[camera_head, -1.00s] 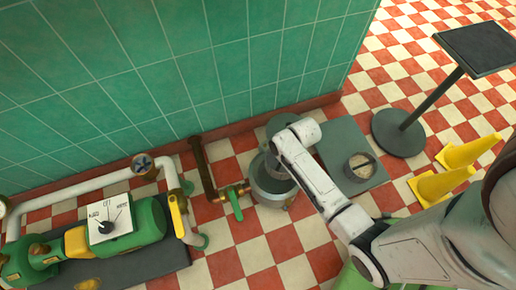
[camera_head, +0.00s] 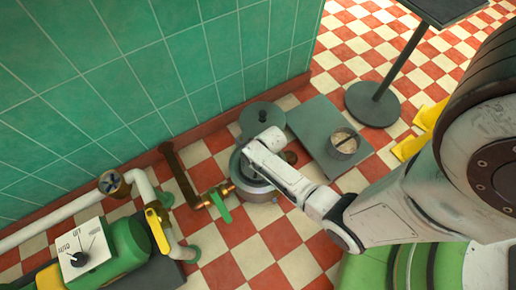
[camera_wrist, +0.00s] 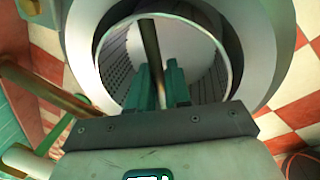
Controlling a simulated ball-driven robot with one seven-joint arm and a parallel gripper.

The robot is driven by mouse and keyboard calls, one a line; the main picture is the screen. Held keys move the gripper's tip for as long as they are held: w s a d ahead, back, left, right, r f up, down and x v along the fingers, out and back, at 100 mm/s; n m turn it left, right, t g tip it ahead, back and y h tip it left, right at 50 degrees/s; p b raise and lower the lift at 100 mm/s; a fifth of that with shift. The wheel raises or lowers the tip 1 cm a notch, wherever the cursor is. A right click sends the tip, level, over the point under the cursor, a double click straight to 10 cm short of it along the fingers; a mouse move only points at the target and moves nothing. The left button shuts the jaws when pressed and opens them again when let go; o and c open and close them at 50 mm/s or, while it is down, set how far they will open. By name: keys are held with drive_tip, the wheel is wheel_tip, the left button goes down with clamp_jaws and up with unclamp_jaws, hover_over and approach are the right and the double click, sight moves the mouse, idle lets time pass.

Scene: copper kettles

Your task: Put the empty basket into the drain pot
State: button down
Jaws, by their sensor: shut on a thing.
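In the wrist view, the green fingers of my gripper (camera_wrist: 165,88) are shut on the dark bar handle (camera_wrist: 149,42) that spans the basket. The basket (camera_wrist: 118,70) has perforated grey walls and a pale rim, and looks empty. Around it is the wider smooth wall of the drain pot (camera_wrist: 250,30). The basket is within the pot's outline; how deep it sits I cannot tell. In the head view, the grey pot (camera_head: 262,194) stands on the floor by the wall, under my arm. My arm hides the fingers and basket there.
A brass valve with a green lever (camera_head: 221,206) joins the pot at its left. A grey round lid (camera_head: 262,118) lies behind it. A second, filled basket (camera_head: 344,143) stands on the grey mat (camera_head: 318,118). Right are a stand (camera_head: 373,103) and yellow cones (camera_head: 410,147); a green pump (camera_head: 128,245) is left.

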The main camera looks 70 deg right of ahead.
drive_tip(key=shift+f+b, duration=1)
drive_tip(key=shift+f, duration=0.95)
drive_tip(key=shift+f, duration=0.1)
drive_tip(key=shift+f, duration=0.1)
drive_tip(key=c, duration=1.1)
unclamp_jaws()
drive_tip(key=s+a+r+m+p, duration=0.2)
drive_tip(key=r+m, duration=0.5)
drive_tip(key=r, duration=0.4)
drive_tip(key=s+a+r+m+p, duration=0.2)
drive_tip(key=r+m, duration=0.4)
drive_tip(key=r, duration=0.5)
drive_tip(key=s+a+r+m+g+p, duration=0.1)
drive_tip(key=a+r+m, duration=0.4)
drive_tip(key=r, duration=0.5)
drive_tip(key=shift+s+a+r+m+h+p, duration=0.2)
drive_tip(key=shift+s+m+p, duration=0.25)
drive_tip(key=shift+s+m, duration=0.2)
drive_tip(key=shift+s+a+r+m+h+p, duration=0.1)
drive_tip(key=shift+s+r+m+p, duration=0.1)
drive_tip(key=shift+s+m+p, duration=0.35)
